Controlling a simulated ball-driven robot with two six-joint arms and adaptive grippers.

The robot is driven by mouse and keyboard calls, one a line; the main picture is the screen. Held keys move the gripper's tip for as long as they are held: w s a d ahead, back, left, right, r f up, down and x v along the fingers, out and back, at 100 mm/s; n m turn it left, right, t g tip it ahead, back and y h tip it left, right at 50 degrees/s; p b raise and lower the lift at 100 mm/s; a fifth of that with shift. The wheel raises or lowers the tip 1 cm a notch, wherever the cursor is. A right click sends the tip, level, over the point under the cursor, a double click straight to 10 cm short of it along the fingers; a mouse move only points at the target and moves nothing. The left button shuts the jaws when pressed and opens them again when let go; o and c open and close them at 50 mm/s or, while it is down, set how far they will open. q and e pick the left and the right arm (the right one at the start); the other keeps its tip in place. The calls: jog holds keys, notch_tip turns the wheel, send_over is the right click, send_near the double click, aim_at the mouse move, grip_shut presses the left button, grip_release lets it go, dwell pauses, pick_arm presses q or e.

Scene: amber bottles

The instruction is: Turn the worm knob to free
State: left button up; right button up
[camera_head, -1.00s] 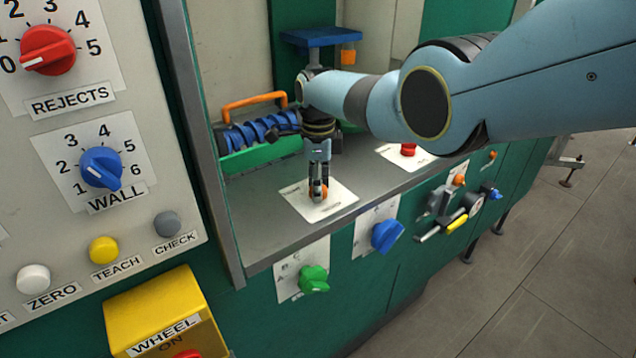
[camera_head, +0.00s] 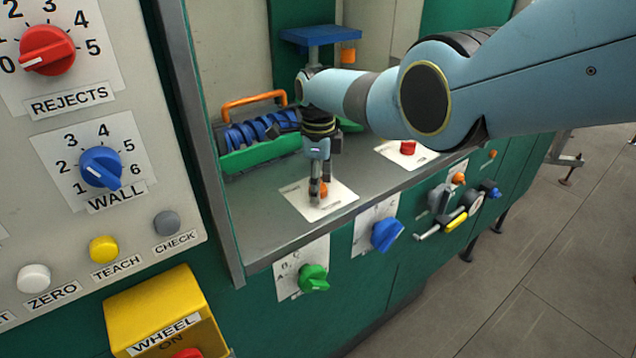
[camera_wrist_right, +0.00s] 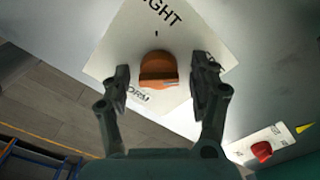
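The worm knob is an orange knob (camera_head: 323,190) on a white plate (camera_head: 335,205) on the grey shelf. In the right wrist view the orange knob (camera_wrist_right: 158,70) stands between my fingers, with a label ending in "IGHT" above it and a partly hidden "ORM" label below. My right gripper (camera_head: 318,185) points down at the knob. In the wrist view the right gripper (camera_wrist_right: 162,82) is open, one finger on each side, with gaps between fingers and knob. The word "free" is not visible. My left gripper is out of view.
A blue worm screw (camera_head: 262,127) with an orange handle (camera_head: 253,99) lies behind a green trough (camera_head: 255,158). A red knob (camera_head: 407,147) is to the right. Green (camera_head: 314,279) and blue (camera_head: 387,235) knobs are on the front. A grey post (camera_head: 205,150) stands left.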

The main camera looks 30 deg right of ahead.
notch_tip(320, 180, up, 12)
dwell(0.7)
dwell(0.4)
